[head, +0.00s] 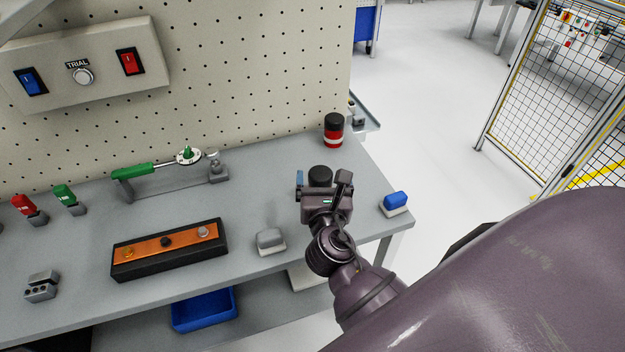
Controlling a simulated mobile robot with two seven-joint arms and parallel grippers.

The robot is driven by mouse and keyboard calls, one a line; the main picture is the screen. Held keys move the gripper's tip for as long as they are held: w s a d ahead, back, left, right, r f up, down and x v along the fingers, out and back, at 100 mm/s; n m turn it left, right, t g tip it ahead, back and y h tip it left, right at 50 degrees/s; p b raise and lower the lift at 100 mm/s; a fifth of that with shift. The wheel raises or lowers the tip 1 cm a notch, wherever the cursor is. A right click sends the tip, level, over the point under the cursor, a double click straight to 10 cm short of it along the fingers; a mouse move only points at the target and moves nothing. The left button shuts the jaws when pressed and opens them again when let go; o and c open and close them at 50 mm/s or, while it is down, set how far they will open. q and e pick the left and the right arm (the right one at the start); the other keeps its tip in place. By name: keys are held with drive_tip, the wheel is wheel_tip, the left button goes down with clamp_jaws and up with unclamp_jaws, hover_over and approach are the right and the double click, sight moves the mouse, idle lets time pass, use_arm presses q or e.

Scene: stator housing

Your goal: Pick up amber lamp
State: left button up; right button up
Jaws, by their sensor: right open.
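My right gripper (322,184) is over the right part of the workbench, with its two fingers spread apart. A black round top (320,174) shows between or just beyond the fingers. Its body is hidden by the gripper, so I cannot tell its colour or whether the fingers touch it. It resembles the black top of the red and black cylinder (333,130) standing upright farther back. A small amber round piece (128,252) sits at the left end of an orange-topped black box (190,254). My left gripper is not in view.
A grey block (270,240) lies left of my arm, and a blue-topped block (396,200) is near the bench's right edge. A green-handled fixture (170,175) stands at the back. A switch panel (85,70) hangs on the pegboard. A blue bin (204,309) is below.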

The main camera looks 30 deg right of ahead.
drive_tip(key=b, duration=0.3)
approach(320, 182)
drive_tip(key=shift+n, duration=0.4)
drive_tip(key=w+d+f, duration=0.2)
drive_tip(key=w, duration=0.1)
drive_tip(key=w+d+f, duration=0.1)
drive_tip(key=w+f, duration=0.1)
drive_tip(key=shift+d, duration=0.15)
drive_tip(key=shift+w+d+r, duration=0.2)
drive_tip(key=shift+w, duration=0.15)
drive_tip(key=shift+x, duration=3.35)
drive_tip(key=shift+c, duration=1.1)
drive_tip(key=c, duration=0.8)
